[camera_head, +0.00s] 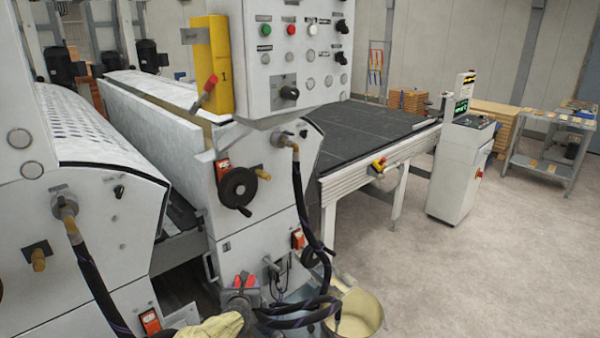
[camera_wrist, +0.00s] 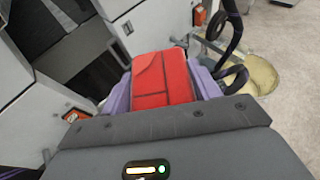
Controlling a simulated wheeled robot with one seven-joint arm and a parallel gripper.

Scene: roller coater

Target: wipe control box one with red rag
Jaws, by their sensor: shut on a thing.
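The red rag (camera_wrist: 162,80) is folded between the purple fingers of my gripper (camera_wrist: 163,88) in the wrist view. My gripper is shut on it. In the head view my gripper (camera_head: 243,292) is low at the bottom centre, in front of the machine, with a little of the red rag (camera_head: 246,279) showing. A white control box (camera_head: 305,65) with buttons and knobs is at the top centre, beside a yellow panel (camera_head: 216,65) marked 1. The gripper and rag are well below the box and apart from it. The box's top is cut off by the picture edge.
Black hoses (camera_head: 306,215) hang below the control box, near my gripper. A handwheel (camera_head: 238,188) sticks out of the machine. A pale yellow bucket (camera_head: 360,314) stands right of the gripper. A dark conveyor table (camera_head: 365,130) extends behind. Open floor (camera_head: 500,260) lies to the right.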

